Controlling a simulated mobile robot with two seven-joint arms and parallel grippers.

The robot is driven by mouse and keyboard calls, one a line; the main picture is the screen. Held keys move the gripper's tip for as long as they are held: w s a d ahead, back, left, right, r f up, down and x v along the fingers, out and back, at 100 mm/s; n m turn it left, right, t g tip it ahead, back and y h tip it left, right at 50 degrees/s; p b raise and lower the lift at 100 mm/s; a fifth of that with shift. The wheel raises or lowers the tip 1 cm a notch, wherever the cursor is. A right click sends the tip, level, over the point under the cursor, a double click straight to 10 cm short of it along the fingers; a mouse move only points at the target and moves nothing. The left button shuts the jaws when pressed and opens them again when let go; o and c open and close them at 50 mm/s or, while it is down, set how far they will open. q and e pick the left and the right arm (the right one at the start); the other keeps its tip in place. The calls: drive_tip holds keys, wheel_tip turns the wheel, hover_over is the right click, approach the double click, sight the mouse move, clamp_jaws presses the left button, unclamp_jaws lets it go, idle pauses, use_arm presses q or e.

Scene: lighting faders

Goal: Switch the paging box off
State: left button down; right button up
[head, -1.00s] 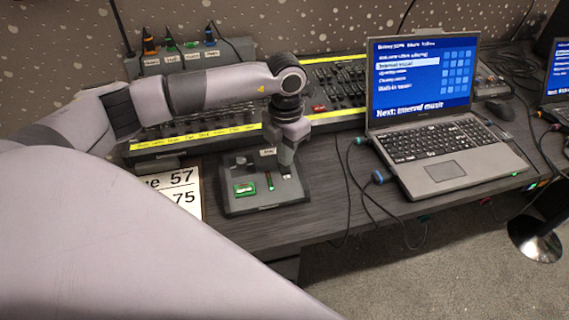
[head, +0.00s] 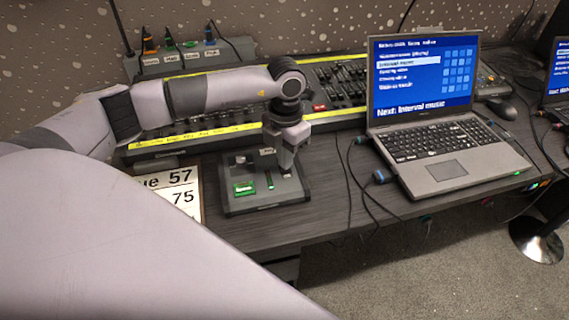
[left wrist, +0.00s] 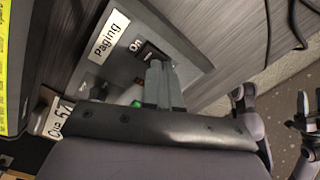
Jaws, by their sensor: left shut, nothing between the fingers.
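The paging box (head: 238,207) is a dark grey panel at the front of the desk, with a green label and a small green part on its top. In the left wrist view, its white "Paging" label (left wrist: 109,37) and a black switch (left wrist: 150,52) beside an "On" mark show. My left gripper (head: 284,171) is over the right part of the box. Its fingers (left wrist: 159,68) are shut, empty, with the tips at the switch; I cannot tell if they touch it. They hide part of the switch, so its position is unclear.
A long fader desk (head: 339,84) with yellow strips stands behind the box. A laptop (head: 434,172) is to the right, with cables between. A cue card (head: 182,192) lies left of the box. The desk's front edge is close to the box.

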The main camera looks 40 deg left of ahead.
use_arm(q)
drive_tip(key=shift+f+b, duration=0.3)
drive_tip(key=shift+f, duration=0.15)
drive_tip(key=shift+r+p, duration=2.6)
drive_tip(key=shift+r, duration=1)
drive_tip(key=shift+f, duration=0.1)
